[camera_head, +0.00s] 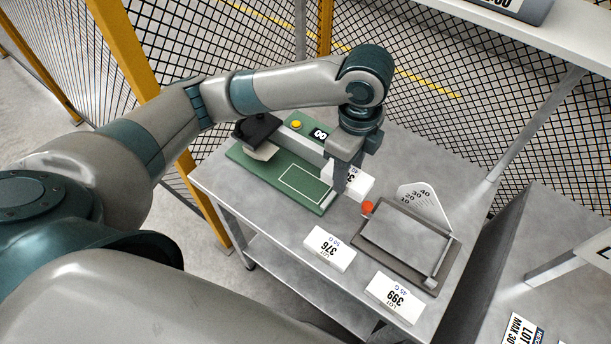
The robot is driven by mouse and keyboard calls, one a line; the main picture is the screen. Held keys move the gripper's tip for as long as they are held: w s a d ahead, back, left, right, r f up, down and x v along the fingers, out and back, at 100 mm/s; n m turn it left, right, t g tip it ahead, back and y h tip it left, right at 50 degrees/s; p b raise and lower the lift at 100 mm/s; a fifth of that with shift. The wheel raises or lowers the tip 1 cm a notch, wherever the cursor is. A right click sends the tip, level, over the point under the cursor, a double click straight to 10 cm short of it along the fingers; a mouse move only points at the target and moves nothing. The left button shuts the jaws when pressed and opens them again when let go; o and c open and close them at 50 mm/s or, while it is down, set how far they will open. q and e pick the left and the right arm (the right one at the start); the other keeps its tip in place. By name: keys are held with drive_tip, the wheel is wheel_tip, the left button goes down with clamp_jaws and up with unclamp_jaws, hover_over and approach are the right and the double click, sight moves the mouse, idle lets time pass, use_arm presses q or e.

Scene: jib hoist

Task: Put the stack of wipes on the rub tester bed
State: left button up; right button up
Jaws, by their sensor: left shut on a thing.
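My left gripper (342,184) points down near the right end of the green rub tester bed (318,203). It is shut on a white stack of wipes (358,184), whose printed label is mostly hidden behind the fingers. I cannot tell whether the stack touches the table. The bed is flat and has an empty white outlined rectangle on it. The tester's black head (257,130) is at the bed's left end, with a pale pad under it. Two other white stacks lie on the table, marked 376 (329,249) and 399 (394,297). My right gripper is out of view.
A mesh fence with yellow posts (126,48) runs behind the metal table (279,236).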

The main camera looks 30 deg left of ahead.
use_arm(q)
drive_tip(key=a+f, duration=0.2)
drive_tip(key=a, duration=0.1)
drive_tip(key=w+a+f+p, duration=0.1)
drive_tip(key=a+f, duration=0.1)
drive_tip(key=a, duration=0.2)
drive_tip(key=w+a+f+p, duration=0.1)
drive_tip(key=a+f, duration=0.1)
drive_tip(key=a, duration=0.2)
drive_tip(key=shift+f, duration=0.3)
drive_tip(key=shift+f, duration=0.15)
drive_tip(key=shift+f+p, duration=0.55)
drive_tip(key=shift+f, duration=1.35)
drive_tip(key=o, duration=1.1)
drive_tip(key=shift+f, duration=0.1)
wheel_tip(320, 180, up, 12)
drive_tip(key=shift+r+b, duration=0.15)
drive_tip(key=shift+b, duration=0.95)
